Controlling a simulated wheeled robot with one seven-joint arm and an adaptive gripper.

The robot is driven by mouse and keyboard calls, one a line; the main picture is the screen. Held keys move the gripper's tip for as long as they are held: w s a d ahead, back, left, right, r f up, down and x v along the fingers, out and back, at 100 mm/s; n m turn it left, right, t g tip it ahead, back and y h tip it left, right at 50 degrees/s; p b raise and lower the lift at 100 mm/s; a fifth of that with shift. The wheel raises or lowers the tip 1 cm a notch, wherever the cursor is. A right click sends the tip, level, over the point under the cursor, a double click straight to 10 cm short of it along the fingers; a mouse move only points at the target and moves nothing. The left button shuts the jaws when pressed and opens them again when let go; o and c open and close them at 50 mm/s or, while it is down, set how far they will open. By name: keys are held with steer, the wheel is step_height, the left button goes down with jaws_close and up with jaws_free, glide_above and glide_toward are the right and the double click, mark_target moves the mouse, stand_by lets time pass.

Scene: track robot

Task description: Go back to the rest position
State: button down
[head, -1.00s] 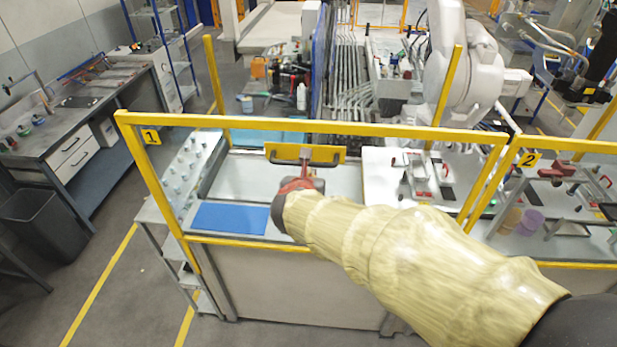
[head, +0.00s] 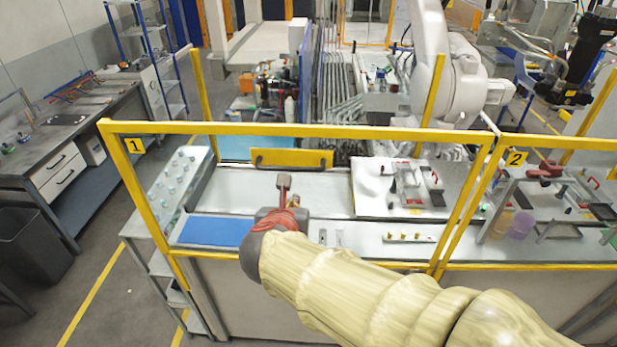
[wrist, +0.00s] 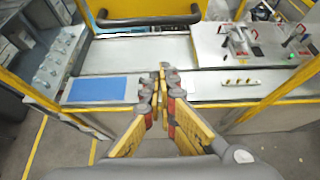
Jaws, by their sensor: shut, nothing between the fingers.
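My gripper (head: 284,184) is at the end of my covered arm, in front of the workbench inside the yellow frame marked 1. In the wrist view my gripper (wrist: 163,72) has its two fingers together at the tips, with nothing between them. In the head view it shows over the grey bench top, to the right of the blue mat (head: 215,231). The yellow plate with a dark handle (head: 292,158) stands behind it, and the gripper is apart from that handle. The plate also shows at the top of the wrist view (wrist: 150,22).
The yellow frame's top bar (head: 300,130) and uprights surround the bench close to my arm. A white fixture plate (head: 400,185) lies to the right. A white robot arm (head: 455,80) stands behind. A dark bin (head: 35,245) and clear floor are at the left.

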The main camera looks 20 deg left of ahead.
steer(key=s+d+f+n+g+h+b, duration=0.1)
steer(key=s+d+f+n+g+b, duration=0.1)
steer(key=s+d+f+n+b, duration=0.4)
steer(key=s+d+f+n+g+b, duration=0.2)
steer(key=s+d+f+n+b, duration=0.4)
steer(key=d+f+n+b, duration=0.4)
steer(key=s+d+f+n+g+h+b, duration=0.1)
steer(key=s+d+f+n+b, duration=0.6)
steer(key=d+n, duration=1)
steer(key=d+f+b, duration=0.1)
steer(key=d+f, duration=0.2)
steer(key=d, duration=0.2)
steer(key=shift+d+g+h, duration=0.25)
steer(key=shift+g+h, duration=0.05)
steer(key=shift+g, duration=0.1)
steer(key=shift+s+f, duration=0.1)
steer(key=shift+s, duration=0.05)
